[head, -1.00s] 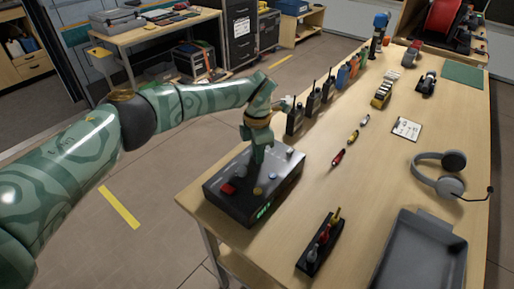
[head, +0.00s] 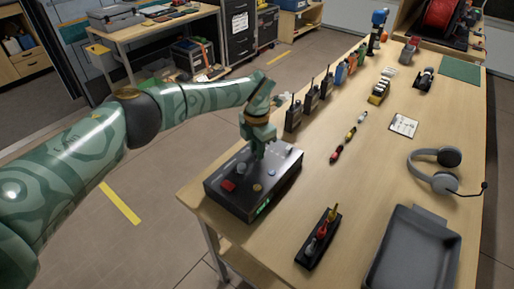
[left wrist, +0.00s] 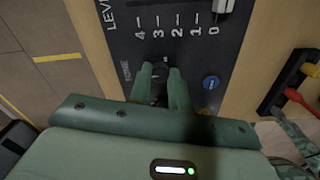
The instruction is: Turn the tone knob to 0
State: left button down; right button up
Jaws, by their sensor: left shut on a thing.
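The black control box (head: 240,204) sits at the near left corner of the wooden table. My left gripper (head: 259,156) points down onto its top face. In the left wrist view its two fingers (left wrist: 164,76) are shut on the small dark tone knob (left wrist: 159,71), one on each side. The word TONE is printed left of the knob. The fingers cover much of the knob and its surroundings, and I cannot read its setting.
Near the knob are a blue button (left wrist: 211,82) and a slider (left wrist: 224,6) by a LEVEL scale. The box also has a red button (head: 229,185).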

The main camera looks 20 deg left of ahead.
pick_arm(q)
jog(key=c, duration=1.3)
grip_release()
jog(key=shift+r, duration=0.15)
notch_tip(320, 180, up, 16)
jog(key=p, duration=0.3)
jog(key=shift+w, duration=0.1)
